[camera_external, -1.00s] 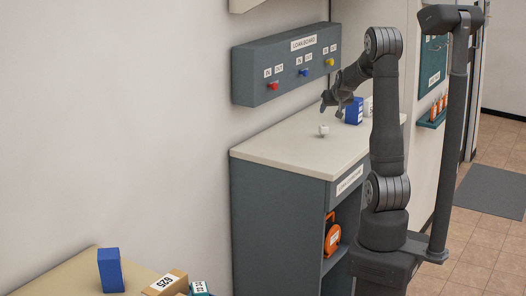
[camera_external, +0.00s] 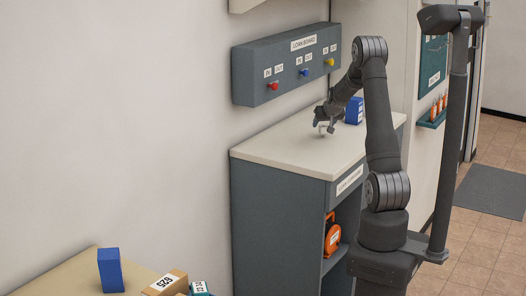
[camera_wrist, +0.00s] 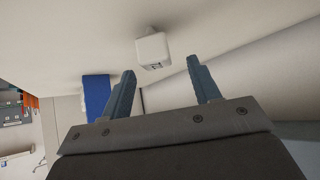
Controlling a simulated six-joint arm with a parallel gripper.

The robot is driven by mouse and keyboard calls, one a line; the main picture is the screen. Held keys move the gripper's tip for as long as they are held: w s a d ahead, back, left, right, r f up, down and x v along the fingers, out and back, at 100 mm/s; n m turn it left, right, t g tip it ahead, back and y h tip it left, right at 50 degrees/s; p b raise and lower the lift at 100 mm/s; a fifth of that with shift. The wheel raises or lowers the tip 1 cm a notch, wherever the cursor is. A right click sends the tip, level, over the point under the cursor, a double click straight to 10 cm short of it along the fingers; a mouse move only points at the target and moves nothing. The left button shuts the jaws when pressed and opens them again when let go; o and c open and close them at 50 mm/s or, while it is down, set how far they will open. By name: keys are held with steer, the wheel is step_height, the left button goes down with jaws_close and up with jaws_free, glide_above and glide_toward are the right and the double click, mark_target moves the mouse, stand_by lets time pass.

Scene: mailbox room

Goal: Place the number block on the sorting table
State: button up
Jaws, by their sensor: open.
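A small white block with a dark mark on one face (camera_wrist: 153,51) sits on the pale counter top (camera_external: 285,150). In the wrist view it lies just beyond my fingertips, roughly between them, and is not gripped. In the external view my gripper (camera_external: 325,122) is low over the counter and mostly hides the block. My gripper (camera_wrist: 165,82) is open, with two blue-grey fingers apart and nothing between them. Which surface is the sorting table cannot be read; a tan table (camera_external: 75,275) stands at the lower left.
A blue box (camera_external: 354,110) stands on the counter behind my gripper, and also shows in the wrist view (camera_wrist: 97,97). The loan board (camera_external: 290,65) with coloured knobs hangs above. The tan table holds a blue block (camera_external: 110,270) and a labelled brown box (camera_external: 165,283).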

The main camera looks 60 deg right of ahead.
mark_target(324, 126)
steer(key=shift+s+f+x, duration=0.1)
steer(key=shift+x, duration=1.15)
steer(key=shift+s+f+x, duration=0.15)
steer(key=shift+x, duration=1.1)
steer(key=shift+a, duration=0.1)
steer(key=c, duration=1.1)
steer(key=shift+r, duration=0.15)
